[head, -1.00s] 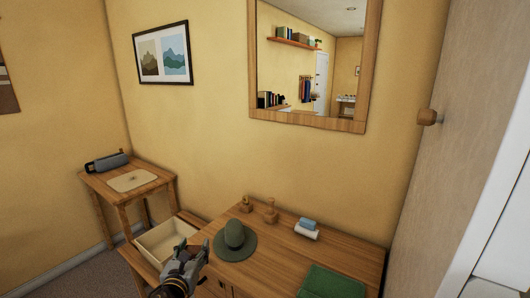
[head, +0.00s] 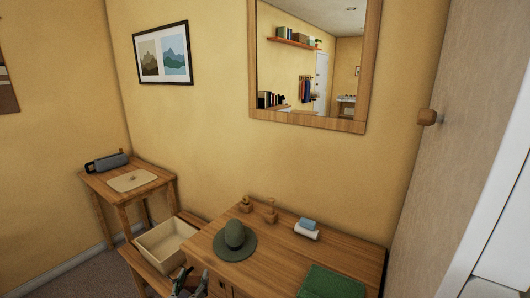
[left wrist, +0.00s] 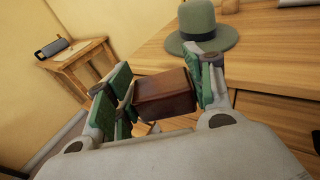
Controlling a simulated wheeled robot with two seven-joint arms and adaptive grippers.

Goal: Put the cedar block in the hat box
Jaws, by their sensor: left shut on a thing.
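The cedar block (left wrist: 165,95) is a dark reddish-brown block. In the left wrist view it sits between the green-padded fingers of my left gripper (left wrist: 163,82), which is shut on it. In the head view my left gripper (head: 188,284) is at the bottom edge, partly cut off, in front of the dresser and below the box. My right gripper is not in view.
A green hat (head: 235,240) sits on the dresser's left part, near the box. Two small wooden items, a blue-and-white pair (head: 307,229) and a green cloth (head: 330,283) also lie on the dresser. A small table (head: 160,173) with a grey roll (head: 107,163) stands left.

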